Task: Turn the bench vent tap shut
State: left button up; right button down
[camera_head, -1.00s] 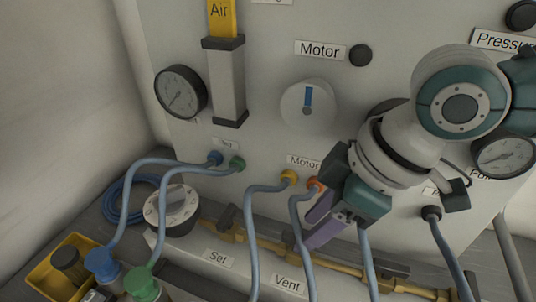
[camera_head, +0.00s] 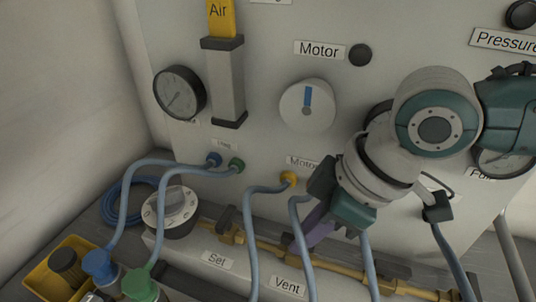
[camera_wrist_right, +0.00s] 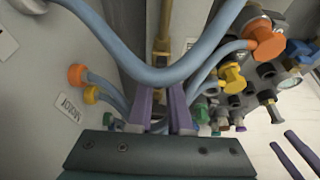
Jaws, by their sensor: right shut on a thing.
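The bench vent tap sits on the brass pipe (camera_head: 265,244) above the "Vent" label (camera_head: 287,286). My right gripper (camera_head: 302,243) covers most of the tap in the head view. Its purple fingers reach down to the pipe, behind a blue hose. In the right wrist view, the fingers (camera_wrist_right: 163,92) straddle the line of the brass pipe (camera_wrist_right: 163,28). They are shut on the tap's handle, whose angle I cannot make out. My left gripper is outside the head view. Its two purple fingers (camera_wrist_right: 279,139) show apart and empty at the right of the wrist view.
Blue hoses (camera_head: 252,235) hang around my right gripper. A white dial (camera_head: 172,211) stands at the left near the "Set" label (camera_head: 218,260). A yellow tray (camera_head: 42,277) with bottles is at the lower left. The panel (camera_head: 270,140) rises close behind.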

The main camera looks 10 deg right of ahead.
dwell(0.4)
jog(key=shift+s+r+m+p, duration=0.1)
jog(key=shift+r+m+p, duration=0.3)
jog(key=shift+p, duration=0.65)
jog(key=m+p, duration=0.1)
jog(key=m+t+h+p, duration=0.1)
jog(key=m+p, duration=0.2)
jog(key=p, duration=0.1)
jog(key=shift+s+a+f, duration=0.1)
jog(key=shift+s+a, duration=0.05)
jog(key=shift+a, duration=0.1)
jog(key=m+p, duration=0.1)
jog(key=m, duration=0.1)
jog(key=m+h+p, duration=0.1)
jog(key=m, duration=0.1)
jog(key=shift+a+f+t+h+p, duration=0.1)
jog(key=shift+a+t+h+p, duration=0.1)
jog(key=shift+t+h+p, duration=0.15)
jog(key=shift+f+m+h, duration=0.1)
jog(key=shift+m+h, duration=0.15)
jog(key=shift+m, duration=0.65)
jog(key=m+h, duration=0.1)
jog(key=m, duration=0.1)
jog(key=shift+a+f+m+p, duration=0.1)
jog(key=shift+a+m+p, duration=0.05)
jog(key=shift+m+p, duration=0.2)
jog(key=shift+a+m+h+b, duration=0.1)
jog(key=shift+m+h+b, duration=0.75)
jog(key=shift+m, duration=1.5)
